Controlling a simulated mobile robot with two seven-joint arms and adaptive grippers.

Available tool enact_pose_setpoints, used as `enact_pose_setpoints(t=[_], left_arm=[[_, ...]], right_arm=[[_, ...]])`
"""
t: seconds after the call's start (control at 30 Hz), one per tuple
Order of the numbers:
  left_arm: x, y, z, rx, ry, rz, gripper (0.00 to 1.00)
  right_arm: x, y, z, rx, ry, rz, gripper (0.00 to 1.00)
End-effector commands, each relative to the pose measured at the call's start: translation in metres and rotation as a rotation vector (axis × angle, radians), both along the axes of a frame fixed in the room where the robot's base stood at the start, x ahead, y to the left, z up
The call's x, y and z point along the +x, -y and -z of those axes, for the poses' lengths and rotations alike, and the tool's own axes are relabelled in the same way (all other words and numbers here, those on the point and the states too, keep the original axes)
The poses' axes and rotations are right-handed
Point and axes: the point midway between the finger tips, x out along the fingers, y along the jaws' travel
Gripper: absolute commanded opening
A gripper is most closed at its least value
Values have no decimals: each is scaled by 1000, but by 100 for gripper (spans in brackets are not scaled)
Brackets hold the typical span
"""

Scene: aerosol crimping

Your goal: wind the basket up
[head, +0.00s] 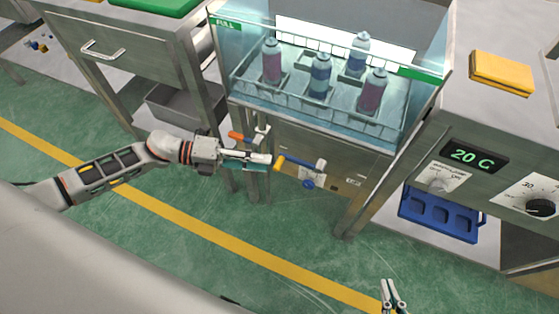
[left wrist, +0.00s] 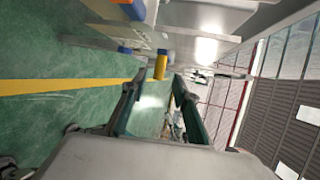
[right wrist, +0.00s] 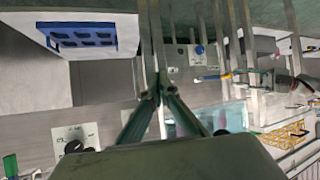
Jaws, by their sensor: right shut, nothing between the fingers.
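A glass-walled tank (head: 420,95) holds a wire basket (head: 262,88) with several spray cans, some pink and some blue, standing upright. On the cabinet front below is a crank with a yellow grip (head: 287,162) and blue parts. The yellow grip also shows in the left wrist view (left wrist: 161,64), just beyond and between the fingertips. My left gripper (head: 268,161) is open and points at the grip from the left; I cannot tell whether it touches. My right gripper (head: 390,287) is shut and empty, low at the front, well away from the crank.
An orange-handled lever (head: 237,135) is close behind my left gripper. The green floor in front is clear.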

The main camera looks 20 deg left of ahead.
Motion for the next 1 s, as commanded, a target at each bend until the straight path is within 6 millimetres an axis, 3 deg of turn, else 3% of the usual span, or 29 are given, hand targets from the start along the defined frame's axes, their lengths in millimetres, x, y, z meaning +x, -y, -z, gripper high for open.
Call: enact_pose_setpoints(t=[0.3, 0.7, 0.8, 0.83, 1.0], left_arm=[[15, 40, 12, -2, -2, -2, 29], [18, 47, 13, -1, -1, -2, 29], [18, 47, 13, -1, -1, -2, 3], [18, 47, 13, -1, -1, -2, 0], [18, 47, 13, -1, -1, -2, 0]], right_arm=[[1, -4, -2, 14, 6, -1, 0], [3, -4, -4, 18, 9, 1, 0], [3, -4, -4, 19, 9, 3, 0], [3, -4, -4, 19, 9, 3, 0], [3, -4, -4, 20, 9, 5, 0]])
